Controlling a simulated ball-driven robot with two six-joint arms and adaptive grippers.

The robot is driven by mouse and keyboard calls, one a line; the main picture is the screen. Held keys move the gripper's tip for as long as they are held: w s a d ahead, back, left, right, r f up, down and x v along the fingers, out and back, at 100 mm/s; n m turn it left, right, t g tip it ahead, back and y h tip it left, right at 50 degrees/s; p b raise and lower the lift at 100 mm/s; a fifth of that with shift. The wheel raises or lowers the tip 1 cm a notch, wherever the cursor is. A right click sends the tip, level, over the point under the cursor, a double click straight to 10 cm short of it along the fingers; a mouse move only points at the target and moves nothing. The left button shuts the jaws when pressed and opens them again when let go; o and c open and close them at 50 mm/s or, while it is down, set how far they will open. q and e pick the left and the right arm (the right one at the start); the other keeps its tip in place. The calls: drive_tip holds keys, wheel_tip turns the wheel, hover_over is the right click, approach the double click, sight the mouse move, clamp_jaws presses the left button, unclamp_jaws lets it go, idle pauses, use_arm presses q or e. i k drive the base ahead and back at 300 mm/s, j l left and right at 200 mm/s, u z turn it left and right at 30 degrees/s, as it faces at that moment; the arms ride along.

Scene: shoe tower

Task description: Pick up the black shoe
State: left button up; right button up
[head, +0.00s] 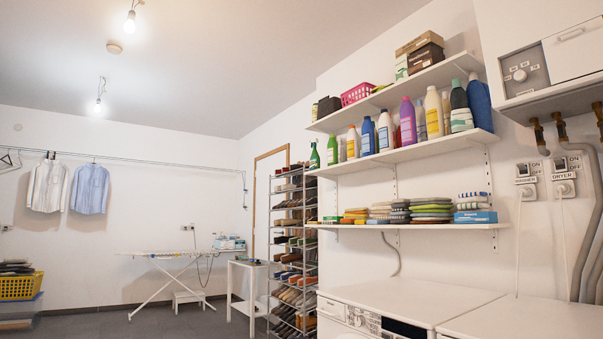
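A tall shoe rack (272,240) stands against the right-hand wall, beside the door. Its several tiers hold shoes in brown, tan, grey and dark tones. Dark shoes (284,239) show on some tiers, but they are too small to single out one black shoe for sure. A small dark item (250,261) lies on the white side table (243,264) in front of the rack; I cannot tell what it is. Neither of my grippers is in view.
An ironing board (165,253) stands left of the side table, with a low step stool (192,296) under it. White washing machines (400,300) fill the lower right, below shelves (410,227) of bottles and folded cloths. Grey floor (100,322) is open at front left, near a yellow basket (20,287).

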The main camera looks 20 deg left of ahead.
sight(292, 167)
drive_tip(key=i+j+u, duration=1.05)
drive_tip(key=i, duration=0.35)
drive_tip(key=i+u, duration=0.35)
drive_tip(key=i, duration=4.95)
drive_tip(key=i+j+z, duration=0.1)
drive_tip(key=i+z, duration=0.35)
drive_tip(key=i+j+z, duration=0.35)
drive_tip(key=i+z, duration=0.15)
drive_tip(key=i+j+z, duration=0.45)
